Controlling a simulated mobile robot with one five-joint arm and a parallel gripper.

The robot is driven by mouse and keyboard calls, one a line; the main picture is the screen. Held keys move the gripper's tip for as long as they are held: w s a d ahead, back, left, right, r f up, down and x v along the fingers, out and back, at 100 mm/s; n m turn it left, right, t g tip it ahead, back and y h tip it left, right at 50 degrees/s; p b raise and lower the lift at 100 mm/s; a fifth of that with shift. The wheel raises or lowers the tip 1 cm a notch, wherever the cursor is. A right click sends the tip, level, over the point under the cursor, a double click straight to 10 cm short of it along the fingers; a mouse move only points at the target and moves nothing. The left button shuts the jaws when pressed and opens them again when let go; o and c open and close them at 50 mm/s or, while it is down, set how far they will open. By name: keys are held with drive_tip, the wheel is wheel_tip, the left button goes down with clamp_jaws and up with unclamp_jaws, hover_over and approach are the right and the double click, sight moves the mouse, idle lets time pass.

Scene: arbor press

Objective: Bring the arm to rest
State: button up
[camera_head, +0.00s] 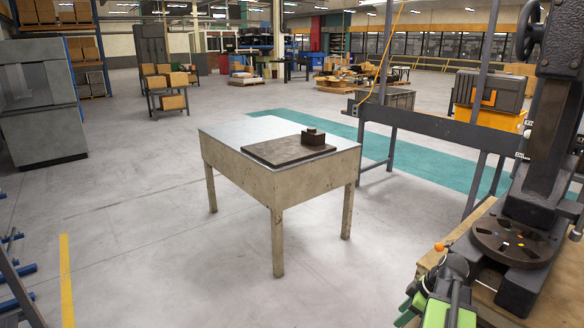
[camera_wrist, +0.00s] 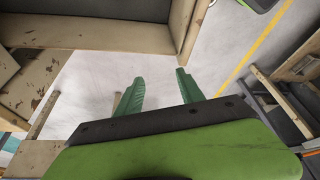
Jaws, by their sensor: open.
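My gripper (camera_wrist: 158,84) shows in the wrist view with its two green fingers spread apart. Nothing is between them; grey floor shows beyond. In the head view, green and black parts of my arm are at the bottom right, in front of the wooden bench and close to the press. The black arbor press (camera_head: 552,130) stands on that bench at the right. Its round slotted plate (camera_head: 512,242) is bare except for a few small bright spots. I cannot tell from the head view how far my arm is from the press.
A metal-topped table (camera_head: 234,132) stands mid-floor, with a dark plate (camera_head: 287,151) and a small dark block (camera_head: 313,137) on it. A grey frame (camera_head: 440,123) stands behind the press. Wooden furniture (camera_wrist: 90,36) is close around the gripper in the wrist view. Open floor lies left of the table.

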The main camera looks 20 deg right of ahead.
drive_tip(key=w+a+r+n+g+p, duration=0.15)
drive_tip(key=w+a, duration=0.35)
drive_tip(key=a, duration=0.5)
drive_tip(key=w+a+r+n+p, duration=0.15)
drive_tip(key=w+a, duration=0.35)
drive_tip(key=a, duration=0.6)
drive_tip(key=a+m+g+h+p, duration=0.1)
drive_tip(key=a+m+g+h, duration=0.1)
drive_tip(key=a+m, duration=0.8)
drive_tip(key=shift+a+r+m+h, duration=0.15)
drive_tip(key=shift+a+m+h, duration=0.2)
drive_tip(key=shift+a, duration=3.5)
drive_tip(key=shift+w, duration=0.1)
drive_tip(key=shift+c, duration=0.3)
